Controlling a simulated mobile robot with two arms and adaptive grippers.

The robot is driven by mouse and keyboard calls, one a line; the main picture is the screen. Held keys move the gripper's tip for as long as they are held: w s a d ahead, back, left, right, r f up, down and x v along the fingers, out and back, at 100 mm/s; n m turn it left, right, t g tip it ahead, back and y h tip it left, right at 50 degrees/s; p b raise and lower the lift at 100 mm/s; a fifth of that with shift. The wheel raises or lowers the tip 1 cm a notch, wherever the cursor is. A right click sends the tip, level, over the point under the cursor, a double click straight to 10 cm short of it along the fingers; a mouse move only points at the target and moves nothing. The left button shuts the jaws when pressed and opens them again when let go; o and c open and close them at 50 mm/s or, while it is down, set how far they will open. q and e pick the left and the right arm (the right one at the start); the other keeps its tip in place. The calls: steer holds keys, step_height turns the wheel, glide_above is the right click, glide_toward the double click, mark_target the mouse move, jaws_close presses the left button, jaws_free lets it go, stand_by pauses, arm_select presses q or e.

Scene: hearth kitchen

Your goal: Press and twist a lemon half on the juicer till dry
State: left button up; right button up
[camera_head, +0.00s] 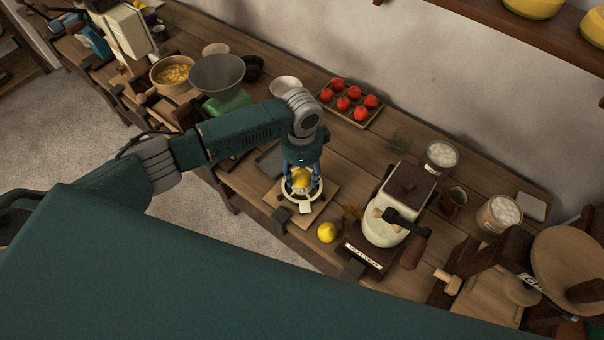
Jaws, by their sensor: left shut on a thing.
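My left gripper (301,180) points straight down over the white juicer (289,195), its blue fingers on either side of a yellow lemon half (302,179). It is shut on the lemon half, which sits over the middle of the juicer. Whether the lemon is pressed hard onto the cone is hidden by the fingers. The juicer stands on a wooden board (329,189) near the counter's front edge. Another yellow lemon piece (327,232) lies on the counter to the right of the board. My right gripper is not in view.
A cream hand-cranked grinder (384,226) stands close on the right. A tray of tomatoes (349,103) lies behind. Jars of white contents (441,156) stand at the back right. A scale with a grey bowl (217,76) and a bowl of yellow food (172,74) stand left.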

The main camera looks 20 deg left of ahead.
arm_select(q)
steer(key=n, duration=0.3)
steer(key=shift+s+a+f, duration=0.15)
steer(key=shift+s+f, duration=0.05)
steer(key=m, duration=0.3)
steer(key=shift+w+m, duration=0.15)
steer(key=shift+m, duration=0.15)
steer(key=m, duration=0.3)
steer(key=shift+w+r, duration=0.1)
steer(key=n, duration=0.2)
steer(key=shift+d+n, duration=0.2)
steer(key=shift+n, duration=0.2)
steer(key=n, duration=0.3)
steer(key=shift+f+n, duration=0.3)
steer(key=shift+n, duration=0.1)
steer(key=m, duration=0.6)
steer(key=shift+m, duration=0.4)
steer(key=n, duration=0.7)
steer(key=shift+a+f, duration=0.1)
steer(key=shift+a, duration=0.05)
